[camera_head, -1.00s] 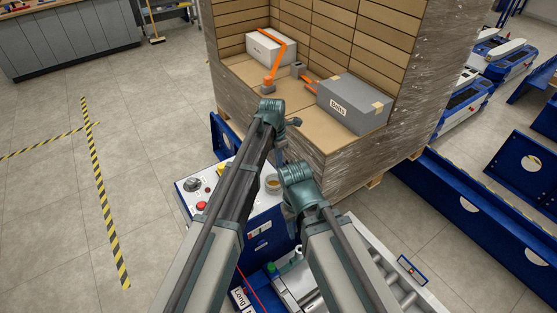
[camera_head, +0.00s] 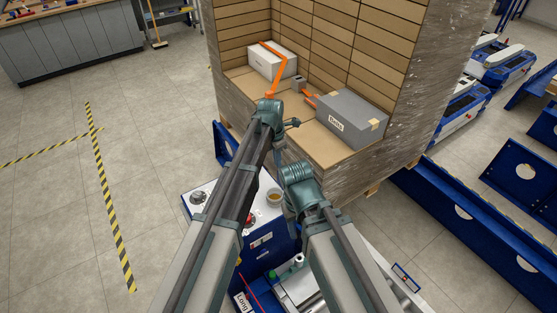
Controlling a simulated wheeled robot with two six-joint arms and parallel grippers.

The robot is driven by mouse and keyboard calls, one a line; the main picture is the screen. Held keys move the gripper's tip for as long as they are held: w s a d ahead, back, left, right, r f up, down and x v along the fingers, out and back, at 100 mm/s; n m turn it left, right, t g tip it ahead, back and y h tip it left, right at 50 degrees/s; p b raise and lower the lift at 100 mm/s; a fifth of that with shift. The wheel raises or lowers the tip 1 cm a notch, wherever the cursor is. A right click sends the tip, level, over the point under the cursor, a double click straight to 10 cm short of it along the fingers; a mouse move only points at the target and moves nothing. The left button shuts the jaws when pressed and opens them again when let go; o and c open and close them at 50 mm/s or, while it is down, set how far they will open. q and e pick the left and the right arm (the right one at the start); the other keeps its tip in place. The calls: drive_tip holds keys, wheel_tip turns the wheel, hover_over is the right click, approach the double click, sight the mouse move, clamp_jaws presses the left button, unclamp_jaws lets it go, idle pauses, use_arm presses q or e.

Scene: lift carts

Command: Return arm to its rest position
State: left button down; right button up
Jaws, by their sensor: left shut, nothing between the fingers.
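My left arm reaches up from the bottom centre over the blue cart, with its teal joint in front of the stack's lower ledge. My left gripper (camera_head: 293,122) is small and dark beside that joint; it is shut and holds nothing. It shows in front of the cardboard ledge, left of the grey box; I cannot tell the gap between them. My right arm comes in from the bottom right and bends at a teal joint. Its gripper is hidden.
The wrapped carton stack (camera_head: 400,120) carries a white box (camera_head: 268,62) with an orange strap and a grey box (camera_head: 348,120) labelled "Belts". A blue cart (camera_head: 262,245) with controls stands below my arms. Floor at left is open, with striped tape (camera_head: 108,195).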

use_arm(q)
drive_tip(key=r+p, duration=0.3)
drive_tip(key=r, duration=0.2)
drive_tip(key=shift+s+a+p, duration=0.15)
drive_tip(key=shift+a+p, duration=0.05)
drive_tip(key=shift+p, duration=0.15)
drive_tip(key=s+a+m+y, duration=0.1)
drive_tip(key=s+a+m, duration=0.7)
drive_tip(key=s+m, duration=0.3)
drive_tip(key=s+a+m, duration=0.8)
drive_tip(key=s+m, duration=0.1)
drive_tip(key=m, duration=0.4)
drive_tip(key=s+d+f+m+y+b, duration=0.1)
drive_tip(key=s+d+f+m+b, duration=0.3)
drive_tip(key=d+f+b, duration=0.7)
drive_tip(key=shift+s+f+m+g+b, duration=0.35)
drive_tip(key=shift+s+f+b, duration=0.25)
drive_tip(key=shift+s, duration=0.5)
